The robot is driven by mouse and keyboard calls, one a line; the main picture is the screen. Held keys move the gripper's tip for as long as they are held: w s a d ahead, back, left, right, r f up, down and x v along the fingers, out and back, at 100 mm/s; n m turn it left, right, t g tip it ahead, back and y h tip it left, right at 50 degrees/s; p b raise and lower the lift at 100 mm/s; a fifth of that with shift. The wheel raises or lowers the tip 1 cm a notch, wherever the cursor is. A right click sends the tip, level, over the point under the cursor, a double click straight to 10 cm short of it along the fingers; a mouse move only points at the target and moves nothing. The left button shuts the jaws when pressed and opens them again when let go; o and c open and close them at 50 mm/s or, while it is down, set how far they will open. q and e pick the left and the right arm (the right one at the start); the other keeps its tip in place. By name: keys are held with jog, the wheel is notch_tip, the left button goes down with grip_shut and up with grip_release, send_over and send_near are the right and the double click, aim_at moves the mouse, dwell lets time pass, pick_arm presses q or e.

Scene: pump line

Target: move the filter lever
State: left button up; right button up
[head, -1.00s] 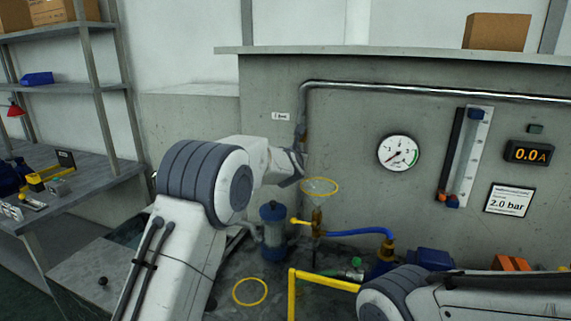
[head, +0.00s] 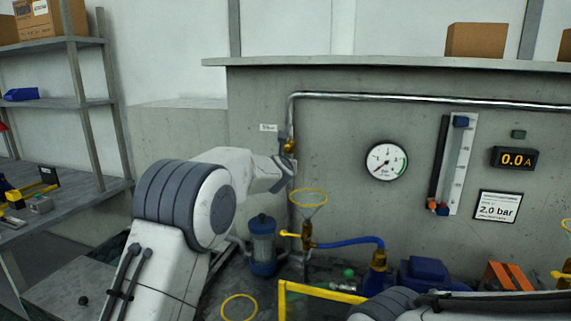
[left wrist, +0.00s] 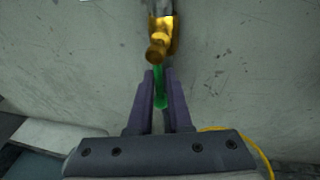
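A brass valve (head: 290,146) sits on the pipe at the wall, under a small white label too small to read. In the left wrist view the brass valve (left wrist: 161,38) is at the top, with a green lever (left wrist: 160,100) pointing down from it. My left gripper (left wrist: 159,78) has its two purple fingers on either side of the green lever, with a narrow gap. Whether they press on it cannot be told. In the head view the left gripper (head: 285,166) is just below the valve, partly hidden by its wrist. My right gripper is out of view.
A blue filter-like cylinder (head: 262,245), a yellow-rimmed funnel (head: 308,198) over a brass fitting with a yellow handle (head: 289,233), and a blue hose (head: 350,242) stand below and right of the left gripper. A yellow rail (head: 320,291) is in front.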

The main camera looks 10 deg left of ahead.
pick_arm(q)
jog(key=shift+o, duration=1.2)
jog(key=shift+d, duration=0.1)
jog(key=shift+s, duration=0.1)
jog(key=shift+s+b, duration=0.35)
jog(key=shift+b, duration=0.05)
jog(key=b+v, duration=0.3)
jog(key=v, duration=0.6)
jog(key=shift+s, duration=0.3)
jog(key=shift+r, duration=0.1)
